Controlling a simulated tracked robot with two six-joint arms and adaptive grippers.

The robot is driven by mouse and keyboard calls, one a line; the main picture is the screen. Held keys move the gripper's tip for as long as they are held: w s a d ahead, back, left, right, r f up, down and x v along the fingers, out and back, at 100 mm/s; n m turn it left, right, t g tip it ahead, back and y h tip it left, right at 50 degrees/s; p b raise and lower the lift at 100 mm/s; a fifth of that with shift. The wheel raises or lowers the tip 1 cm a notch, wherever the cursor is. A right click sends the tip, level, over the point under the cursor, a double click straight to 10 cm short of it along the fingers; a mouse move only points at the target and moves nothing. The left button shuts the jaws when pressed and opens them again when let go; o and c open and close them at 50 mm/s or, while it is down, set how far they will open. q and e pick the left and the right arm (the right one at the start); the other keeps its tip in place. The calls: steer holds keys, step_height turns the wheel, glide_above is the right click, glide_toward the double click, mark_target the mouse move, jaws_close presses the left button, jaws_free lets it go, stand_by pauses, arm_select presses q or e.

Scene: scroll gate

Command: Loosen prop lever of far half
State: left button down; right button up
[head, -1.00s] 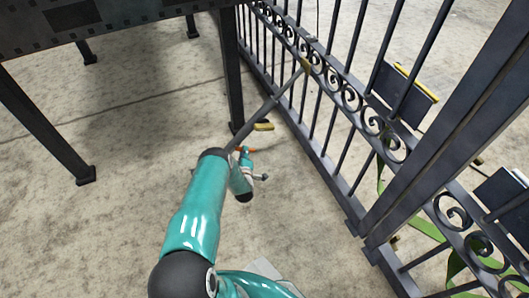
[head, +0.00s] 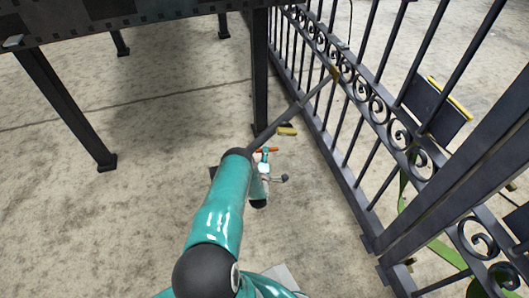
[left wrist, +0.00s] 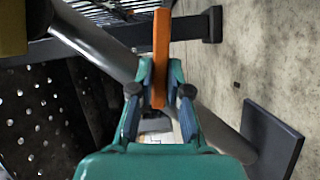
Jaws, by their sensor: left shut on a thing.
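The far gate half (head: 348,84) has dark bars and a band of scrolls. A grey prop bar (head: 292,112) slants down from a brassy bracket (head: 335,73) on it; its lower end is hidden behind my arm. The orange lever (head: 267,150) shows as a small strip beside the prop. In the left wrist view the lever (left wrist: 161,45) stands upright in front of the grey tube (left wrist: 105,45), between the fingers of my left gripper (left wrist: 160,88). My left gripper (head: 264,160) is shut on the lever. My right gripper is not in view.
A dark table-like structure (head: 120,22) with legs stands at upper left. A yellow block (head: 287,131) lies near one leg. The thick gate post (head: 430,190) and dark panels with yellow edges (head: 436,104) are at right. Concrete floor at left is clear.

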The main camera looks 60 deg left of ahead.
arm_select(q)
steer(key=shift+a+r, duration=0.2)
steer(key=c, duration=1.1)
jaws_free()
steer(key=shift+d+f, duration=0.1)
steer(key=shift+d, duration=0.1)
steer(key=v, duration=1.2)
steer(key=shift+f, duration=0.25)
